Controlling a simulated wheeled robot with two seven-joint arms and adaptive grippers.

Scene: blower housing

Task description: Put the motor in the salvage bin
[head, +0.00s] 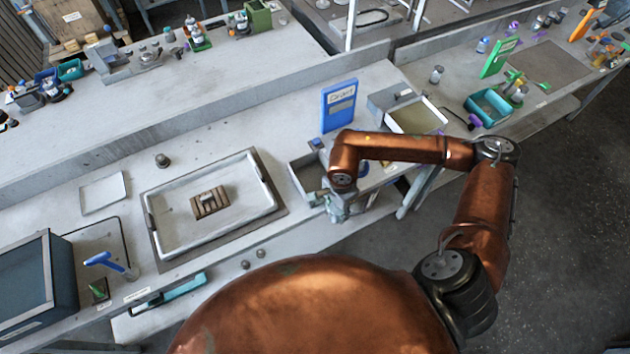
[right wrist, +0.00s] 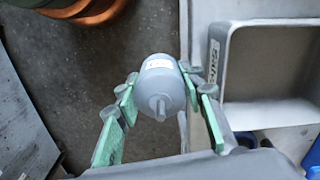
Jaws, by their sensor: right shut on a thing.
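The motor (right wrist: 160,85) is a grey cylinder with a pale label and a short shaft, seen in the right wrist view. My right gripper (right wrist: 160,98) is shut on it, with green-padded fingers on both sides; the floor shows behind it. In the head view my right gripper (head: 340,212) is at the table's front edge, beside a grey open bin (head: 299,184); the motor is hard to make out there. In the right wrist view a grey bin (right wrist: 270,113) with a partly readable label lies just right of the motor, apart from it. My left gripper is not in view.
A blue sign (head: 338,105) stands behind the bin. A second grey box (head: 440,121) is to the right. A white tray (head: 160,240) with a brown slatted block (head: 210,204) lies left. Open floor (head: 560,230) is at right.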

